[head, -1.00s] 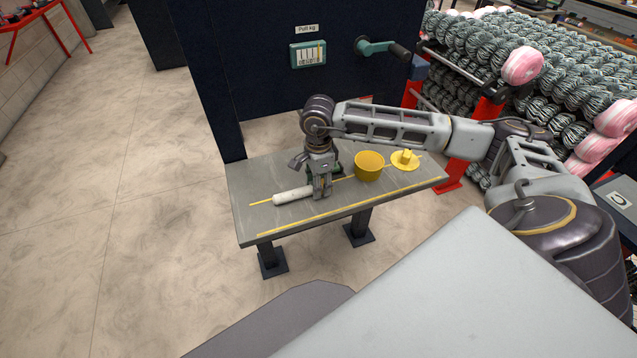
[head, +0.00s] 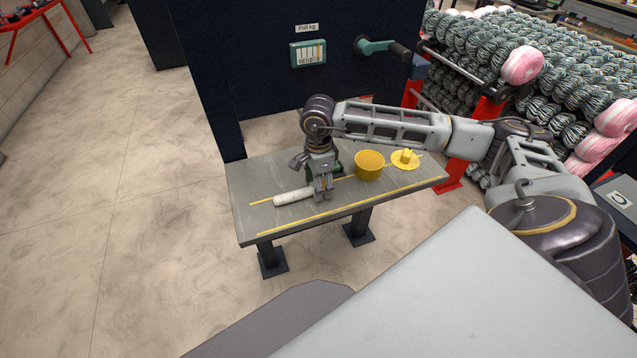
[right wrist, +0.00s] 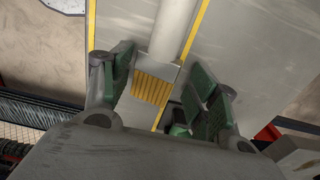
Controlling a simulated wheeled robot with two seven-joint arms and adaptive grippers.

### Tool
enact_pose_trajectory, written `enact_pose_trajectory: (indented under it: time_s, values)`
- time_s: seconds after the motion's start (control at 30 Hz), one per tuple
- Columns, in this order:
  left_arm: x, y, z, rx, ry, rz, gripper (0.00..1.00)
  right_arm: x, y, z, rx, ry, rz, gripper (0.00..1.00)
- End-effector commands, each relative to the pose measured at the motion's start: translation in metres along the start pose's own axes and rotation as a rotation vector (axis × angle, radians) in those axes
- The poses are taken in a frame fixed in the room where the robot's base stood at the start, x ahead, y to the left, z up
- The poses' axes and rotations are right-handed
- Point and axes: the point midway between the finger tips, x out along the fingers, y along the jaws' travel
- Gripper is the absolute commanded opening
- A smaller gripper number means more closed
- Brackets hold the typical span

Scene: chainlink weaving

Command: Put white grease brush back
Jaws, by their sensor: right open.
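The grease brush has a white handle (head: 292,197) and lies on the grey bench (head: 262,222) between two yellow lines, left of my right gripper. In the right wrist view its handle (right wrist: 174,30) points away and its metal collar and yellow bristles (right wrist: 152,88) face me. My right gripper (head: 323,192) points down at the brush's bristle end. In the right wrist view the gripper (right wrist: 160,84) is open, with its green-padded fingers on either side of the bristle end and gaps visible. My left gripper is not in view.
A yellow tub (head: 369,168) and a yellow lid with a knob (head: 405,161) stand right of the gripper. A small green object (right wrist: 180,130) is partly hidden near the right finger. A dark panel with a gauge (head: 308,54) rises behind. The bench's left end is clear.

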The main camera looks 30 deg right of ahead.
Motion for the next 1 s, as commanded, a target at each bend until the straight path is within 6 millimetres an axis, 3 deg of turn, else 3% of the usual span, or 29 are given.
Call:
enact_pose_trajectory:
  time_s: [0.27, 0.63, 1.0]
  values:
    - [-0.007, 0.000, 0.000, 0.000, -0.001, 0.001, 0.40, 0.001, 0.000, 0.000, 0.000, 0.000, 0.001, 0.60]
    - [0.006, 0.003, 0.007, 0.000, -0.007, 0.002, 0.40, -0.050, 0.002, -0.001, 0.000, -0.001, -0.004, 0.60]
    - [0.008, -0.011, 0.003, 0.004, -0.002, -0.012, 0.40, -0.106, 0.003, -0.001, 0.000, 0.000, -0.003, 0.60]
